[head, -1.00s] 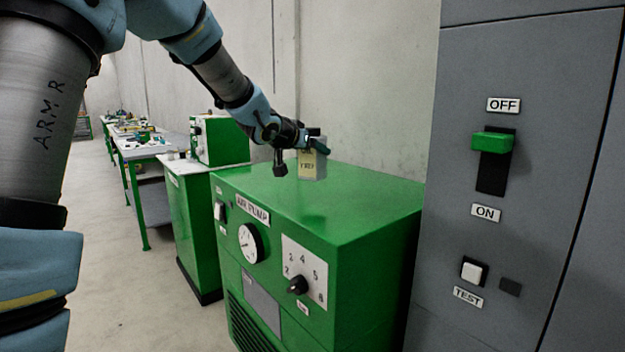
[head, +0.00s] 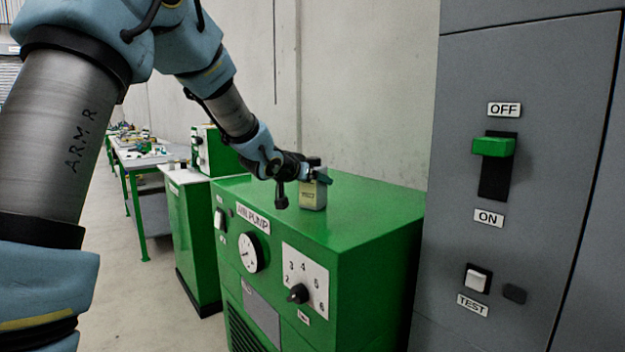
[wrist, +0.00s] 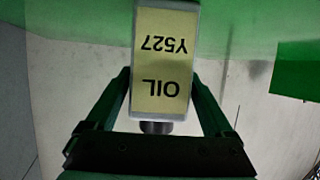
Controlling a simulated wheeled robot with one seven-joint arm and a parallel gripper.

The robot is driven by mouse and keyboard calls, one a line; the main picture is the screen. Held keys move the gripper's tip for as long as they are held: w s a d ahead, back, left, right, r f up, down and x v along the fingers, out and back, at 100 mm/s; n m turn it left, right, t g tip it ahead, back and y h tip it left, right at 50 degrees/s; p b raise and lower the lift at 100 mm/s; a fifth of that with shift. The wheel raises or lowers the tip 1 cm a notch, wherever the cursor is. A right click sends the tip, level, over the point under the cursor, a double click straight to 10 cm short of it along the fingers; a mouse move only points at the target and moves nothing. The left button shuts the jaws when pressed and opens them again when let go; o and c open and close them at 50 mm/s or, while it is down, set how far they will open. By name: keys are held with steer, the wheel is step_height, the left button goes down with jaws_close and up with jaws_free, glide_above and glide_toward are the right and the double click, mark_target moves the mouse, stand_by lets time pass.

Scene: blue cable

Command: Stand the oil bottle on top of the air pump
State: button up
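The oil bottle (head: 313,195) is a small grey bottle with a pale yellow label. It is upright at the top of the green air pump (head: 372,245), towards the back. Its base looks to be at the pump's top surface; a tiny gap cannot be ruled out. My gripper (head: 318,174) is at the bottle's upper part, its green fingers on either side. In the wrist view the bottle (wrist: 165,62) is between the fingertips, which meet its sides. Its label reads OIL Y527 upside down, and its dark cap faces the gripper.
A grey cabinet (head: 540,70) with a green-handled switch (head: 493,147) stands close at the right. A pale wall is behind the pump. Another green machine (head: 207,150) and a long workbench (head: 140,158) are at the left. The pump's top around the bottle is clear.

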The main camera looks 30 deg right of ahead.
steer(key=shift+o, duration=0.8)
